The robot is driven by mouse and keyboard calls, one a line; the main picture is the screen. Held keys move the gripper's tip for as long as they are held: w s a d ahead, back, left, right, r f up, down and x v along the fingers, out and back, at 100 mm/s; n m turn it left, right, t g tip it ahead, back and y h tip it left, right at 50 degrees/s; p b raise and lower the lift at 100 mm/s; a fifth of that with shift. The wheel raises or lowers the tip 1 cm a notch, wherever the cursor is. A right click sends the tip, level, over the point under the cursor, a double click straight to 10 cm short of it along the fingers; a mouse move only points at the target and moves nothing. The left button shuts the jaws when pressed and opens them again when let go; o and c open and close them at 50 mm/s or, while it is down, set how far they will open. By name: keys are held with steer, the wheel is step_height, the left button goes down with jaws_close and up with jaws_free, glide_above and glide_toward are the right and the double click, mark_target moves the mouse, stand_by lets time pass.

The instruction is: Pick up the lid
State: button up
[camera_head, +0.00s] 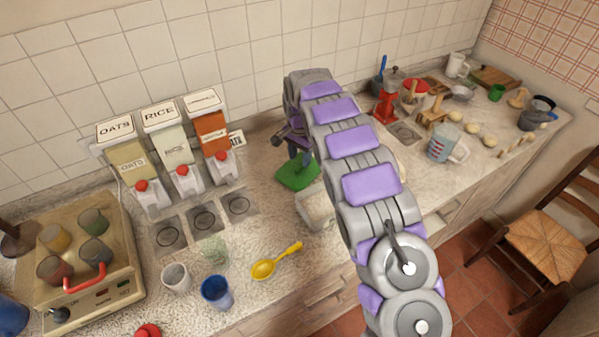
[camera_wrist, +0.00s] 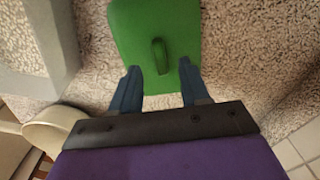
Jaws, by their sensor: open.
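The green lid (camera_head: 297,174) lies flat on the speckled counter, below the end of my arm. In the wrist view the lid (camera_wrist: 135,45) fills the top middle, with a small raised loop handle (camera_wrist: 160,56) on its top. My gripper (camera_wrist: 157,78) is open, its two blue fingers apart and pointing at the lid. The handle shows between the fingers, slightly beyond the tips. Nothing is held. In the head view my gripper (camera_head: 292,142) is partly hidden by my arm. I cannot tell whether the fingertips touch the lid.
A pale box-like container (camera_head: 314,208) stands close in front of the lid, partly behind my arm. Food dispensers (camera_head: 170,150) stand to the left against the tiled wall. A yellow spoon (camera_head: 277,261) and a blue cup (camera_head: 217,292) are at the front. A measuring jug (camera_head: 442,143) stands right.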

mark_target(300, 165)
step_height(300, 165, down, 4)
steer(key=shift+r+b, duration=0.1)
steer(key=shift+b, duration=0.35)
steer(key=shift+c, duration=0.3)
jaws_close()
